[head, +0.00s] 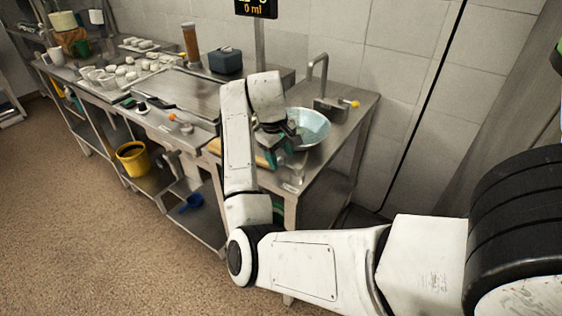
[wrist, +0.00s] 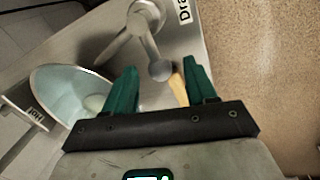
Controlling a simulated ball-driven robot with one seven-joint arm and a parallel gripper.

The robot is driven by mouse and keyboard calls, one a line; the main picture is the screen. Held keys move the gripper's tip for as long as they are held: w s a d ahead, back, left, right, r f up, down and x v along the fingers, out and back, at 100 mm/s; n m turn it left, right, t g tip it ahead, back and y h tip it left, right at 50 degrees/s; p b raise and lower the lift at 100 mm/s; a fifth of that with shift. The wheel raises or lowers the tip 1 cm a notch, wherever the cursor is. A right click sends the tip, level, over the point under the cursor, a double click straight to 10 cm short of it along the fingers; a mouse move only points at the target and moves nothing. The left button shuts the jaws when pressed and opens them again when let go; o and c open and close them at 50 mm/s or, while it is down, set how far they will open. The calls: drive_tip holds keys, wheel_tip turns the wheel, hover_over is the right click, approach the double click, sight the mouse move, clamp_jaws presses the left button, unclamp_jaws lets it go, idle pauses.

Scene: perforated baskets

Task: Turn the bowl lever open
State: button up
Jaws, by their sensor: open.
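In the wrist view a grey metal lever (wrist: 147,42) with a round knob (wrist: 160,70) at its end stands by a label whose visible part reads "Dra". My gripper (wrist: 162,74) is open, with one green finger on each side of the knob. I cannot tell whether either finger touches the knob. The pale blue bowl (wrist: 72,84) lies to the left of the fingers. In the head view the bowl (head: 311,127) sits in the counter's right end, and my gripper (head: 285,147) is at its near left edge. My arm hides the lever there.
A wooden-coloured piece (head: 248,153) lies left of my gripper. A steel tray (head: 180,93) and several small containers fill the counter further left. A yellow bucket (head: 133,158) stands below.

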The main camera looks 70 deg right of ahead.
drive_tip(key=shift+d+f, duration=0.1)
drive_tip(key=shift+f, duration=0.6)
drive_tip(key=shift+c, duration=0.3)
clamp_jaws()
